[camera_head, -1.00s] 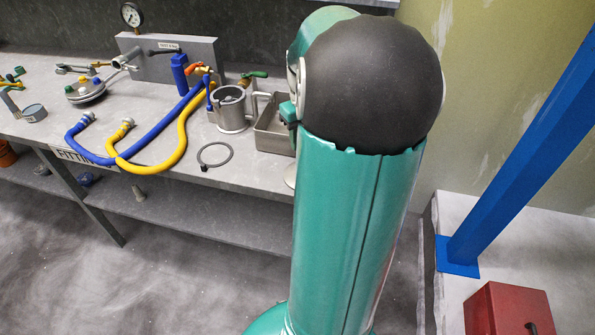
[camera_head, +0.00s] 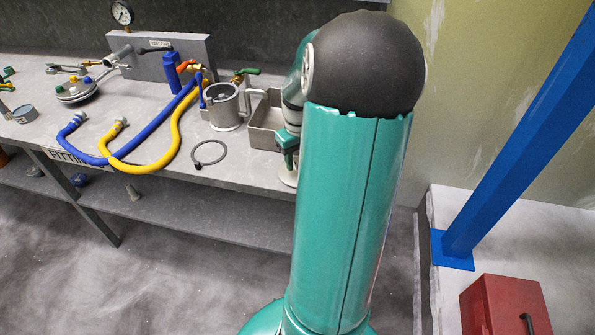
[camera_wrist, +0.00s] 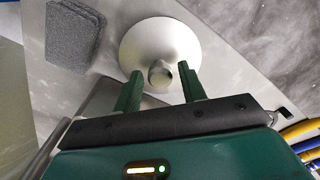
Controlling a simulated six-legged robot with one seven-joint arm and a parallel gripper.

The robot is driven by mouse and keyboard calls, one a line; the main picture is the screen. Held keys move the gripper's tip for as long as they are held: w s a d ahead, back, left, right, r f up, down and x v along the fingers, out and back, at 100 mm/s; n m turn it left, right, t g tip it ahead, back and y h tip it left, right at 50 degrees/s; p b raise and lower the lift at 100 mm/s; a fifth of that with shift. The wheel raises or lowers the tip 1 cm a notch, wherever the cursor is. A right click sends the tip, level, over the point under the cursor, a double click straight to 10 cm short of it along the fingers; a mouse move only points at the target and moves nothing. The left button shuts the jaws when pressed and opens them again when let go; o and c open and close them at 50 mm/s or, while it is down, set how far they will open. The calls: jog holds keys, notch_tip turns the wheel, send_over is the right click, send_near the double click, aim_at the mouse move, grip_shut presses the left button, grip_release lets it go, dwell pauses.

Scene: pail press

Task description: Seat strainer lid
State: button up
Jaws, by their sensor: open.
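A pale round lid (camera_wrist: 135,45) with a short grey knob (camera_wrist: 160,74) on top lies flat on the bench in the wrist view. Part of it shows beside my arm in the head view (camera_head: 288,178). My gripper (camera_wrist: 160,70) is open, its two green fingers pointing at the lid, one on each side of the knob in the picture. A gap shows between the knob and each finger; I cannot tell the height between them. A grey metal pail (camera_head: 226,112) with a side handle stands upright and open on the bench.
A dark ring (camera_head: 209,163) lies in front of the pail. A metal tray (camera_head: 267,138) stands right of it. Blue (camera_head: 140,132) and yellow hoses (camera_head: 172,145) lie to the left. A grey sponge-like block (camera_wrist: 74,38) lies near the lid.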

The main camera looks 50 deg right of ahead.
jog(key=c, duration=0.8)
jog(key=shift+r, duration=1.6)
jog(key=shift+c, duration=0.2)
jog(key=shift+s, duration=0.1)
